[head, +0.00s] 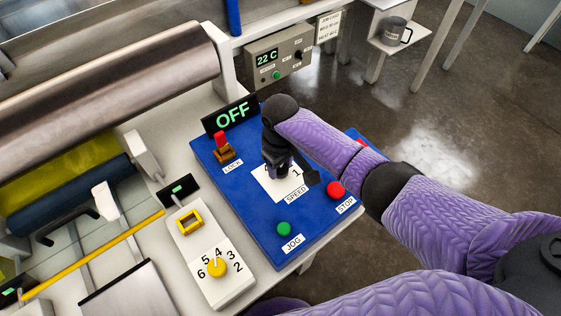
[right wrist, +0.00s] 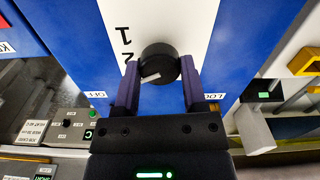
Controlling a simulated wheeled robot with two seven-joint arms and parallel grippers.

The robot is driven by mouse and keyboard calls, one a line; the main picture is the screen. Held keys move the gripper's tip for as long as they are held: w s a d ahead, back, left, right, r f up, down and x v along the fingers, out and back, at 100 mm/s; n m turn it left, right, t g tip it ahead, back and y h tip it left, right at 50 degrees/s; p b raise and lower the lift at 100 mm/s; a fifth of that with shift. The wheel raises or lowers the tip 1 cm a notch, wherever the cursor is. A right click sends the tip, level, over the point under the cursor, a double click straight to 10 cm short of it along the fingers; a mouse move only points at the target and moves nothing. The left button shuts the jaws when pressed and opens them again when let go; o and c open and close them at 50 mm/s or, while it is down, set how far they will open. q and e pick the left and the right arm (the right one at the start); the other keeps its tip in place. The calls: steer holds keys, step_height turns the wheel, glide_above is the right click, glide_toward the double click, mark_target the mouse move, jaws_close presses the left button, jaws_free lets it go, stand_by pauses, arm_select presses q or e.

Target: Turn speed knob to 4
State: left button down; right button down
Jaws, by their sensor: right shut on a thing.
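The speed knob (right wrist: 160,63) is a round black knob with a white pointer line, on a white plate. In the right wrist view its line points to the lower left, past the printed 1 and 2; the figure it points at is hidden by a finger. My right gripper (right wrist: 160,76) is shut on the knob, one finger on each side. In the head view my right gripper (head: 278,166) covers the knob above the SPEED label (head: 297,192), and most of the scale is hidden. My left gripper is not in view.
The blue panel (head: 238,193) also carries a red LOCK switch (head: 220,139), a green JOG button (head: 284,229) and a red STOP button (head: 335,189). Its display (head: 232,116) reads OFF. A separate yellow knob (head: 217,267) stands at the front left. Rollers lie to the left.

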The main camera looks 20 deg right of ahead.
steer(key=n+p, duration=0.1)
steer(key=n, duration=0.2)
steer(key=shift+r+p, duration=0.15)
steer(key=shift+p, duration=0.15)
steer(key=n+p, duration=0.1)
steer(key=n, duration=0.7)
steer(key=shift+n, duration=0.3)
steer(key=n, duration=0.4)
steer(key=shift+n, duration=0.7)
steer(key=shift+c, duration=0.7)
jaws_free()
